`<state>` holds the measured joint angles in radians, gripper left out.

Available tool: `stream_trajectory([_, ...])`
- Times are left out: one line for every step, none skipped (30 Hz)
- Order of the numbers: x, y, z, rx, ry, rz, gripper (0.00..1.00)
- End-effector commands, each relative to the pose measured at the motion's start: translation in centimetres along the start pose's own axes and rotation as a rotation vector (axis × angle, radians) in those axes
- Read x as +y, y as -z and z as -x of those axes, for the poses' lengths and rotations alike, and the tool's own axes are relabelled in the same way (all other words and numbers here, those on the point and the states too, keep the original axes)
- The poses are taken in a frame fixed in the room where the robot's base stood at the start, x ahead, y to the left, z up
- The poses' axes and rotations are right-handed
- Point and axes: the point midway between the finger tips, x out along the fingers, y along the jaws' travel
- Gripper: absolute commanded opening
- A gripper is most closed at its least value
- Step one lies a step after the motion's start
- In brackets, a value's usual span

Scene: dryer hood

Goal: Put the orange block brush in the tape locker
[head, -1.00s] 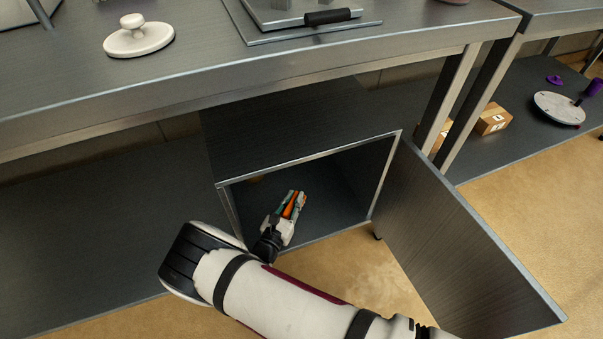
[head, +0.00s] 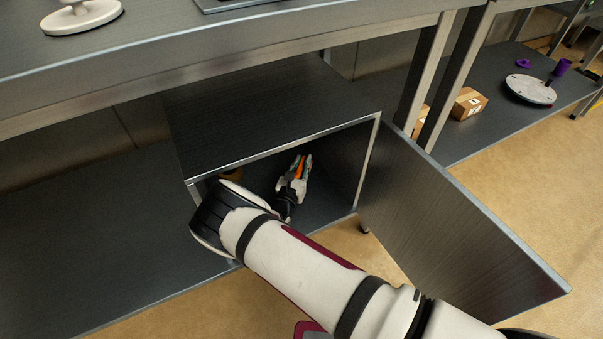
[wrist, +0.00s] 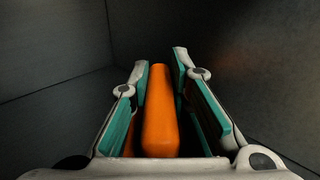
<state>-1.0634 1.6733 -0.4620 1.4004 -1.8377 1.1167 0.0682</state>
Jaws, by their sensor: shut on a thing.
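The tape locker (head: 270,110) is a dark metal box under the workbench, with its front open. My gripper (head: 300,165) reaches through the opening and is inside the locker. It is shut on the orange block brush (head: 300,168). In the wrist view the brush (wrist: 160,112) is a long orange block between the teal pads of my gripper (wrist: 160,85). Its lower part is hidden by the gripper body. I cannot tell whether the brush touches the locker floor.
The locker door (head: 450,220) stands swung open to the right. The workbench (head: 220,60) overhangs the locker. A cardboard box (head: 468,103) sits on the shelf at right.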

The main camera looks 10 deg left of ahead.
Motion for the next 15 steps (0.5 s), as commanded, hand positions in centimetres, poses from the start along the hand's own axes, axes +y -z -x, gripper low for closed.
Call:
stream_trajectory([0.1, 1.4, 0.3, 0.004, -0.002, 0.000, 0.00])
stream_trajectory([0.1, 1.8, 0.3, 0.004, -0.002, 0.000, 0.00])
stream_trajectory([0.1, 2.4, 0.3, 0.004, -0.002, 0.000, 0.00])
stream_trajectory([0.1, 2.8, 0.3, 0.004, -0.002, 0.001, 0.00])
stream_trajectory([0.1, 3.1, 0.3, 0.005, -0.002, 0.001, 0.00])
stream_trajectory([0.1, 3.5, 0.3, 0.004, -0.002, 0.002, 0.00])
stream_trajectory([0.1, 3.6, 0.3, 0.004, -0.002, 0.001, 0.00])
stream_trajectory([0.1, 3.6, 0.3, 0.004, -0.002, 0.001, 0.00])
stream_trajectory([0.1, 3.6, 0.3, 0.004, -0.003, 0.001, 0.00])
stream_trajectory([0.1, 3.6, 0.3, 0.004, -0.003, 0.001, 0.00])
stream_trajectory([0.1, 3.5, 0.3, 0.003, -0.003, 0.001, 0.00])
stream_trajectory([0.1, 3.5, 0.3, 0.003, -0.003, 0.001, 0.00])
stream_trajectory([0.1, 3.5, 0.3, 0.003, -0.003, 0.001, 0.00])
stream_trajectory([0.1, 3.5, 0.3, 0.003, -0.003, 0.001, 0.00])
stream_trajectory([0.1, 3.5, 0.3, 0.003, -0.002, 0.001, 0.00])
